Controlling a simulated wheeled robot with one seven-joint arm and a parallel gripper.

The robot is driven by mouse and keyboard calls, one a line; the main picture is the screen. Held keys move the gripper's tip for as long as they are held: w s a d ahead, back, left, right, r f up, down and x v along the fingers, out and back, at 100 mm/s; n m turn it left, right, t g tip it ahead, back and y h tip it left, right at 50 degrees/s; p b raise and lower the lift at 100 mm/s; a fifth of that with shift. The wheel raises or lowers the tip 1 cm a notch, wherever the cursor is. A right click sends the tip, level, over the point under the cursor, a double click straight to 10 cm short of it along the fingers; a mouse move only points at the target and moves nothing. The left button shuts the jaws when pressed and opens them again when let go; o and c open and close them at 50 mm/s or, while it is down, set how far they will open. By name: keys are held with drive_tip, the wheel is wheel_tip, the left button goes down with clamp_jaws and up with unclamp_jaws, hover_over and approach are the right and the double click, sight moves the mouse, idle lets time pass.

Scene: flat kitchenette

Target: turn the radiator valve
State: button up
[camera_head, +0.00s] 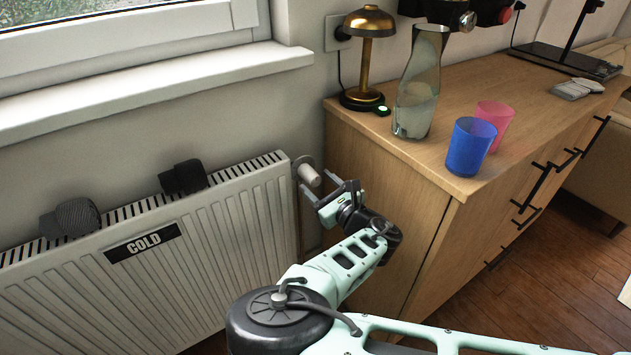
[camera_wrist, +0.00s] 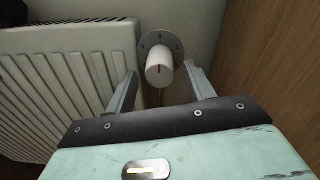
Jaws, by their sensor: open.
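The radiator valve (camera_head: 309,175) is a white knob in front of a round grey plate, at the right end of the white radiator (camera_head: 150,270). In the wrist view the fingers of my gripper (camera_wrist: 158,82) stand apart to the left and right of the knob. The knob appears between or just beyond the fingertips, with gaps on both sides.
A wooden cabinet (camera_head: 375,210) stands close right of the valve. On it are a brass lamp (camera_head: 367,55), a glass carafe (camera_head: 418,85), a blue cup (camera_head: 470,147) and a pink cup (camera_head: 495,120). A sign reading COLD (camera_head: 143,243) hangs on the radiator.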

drive_tip(key=shift+x, duration=0.9)
drive_tip(key=c, duration=1)
drive_tip(key=shift+m, duration=0.3)
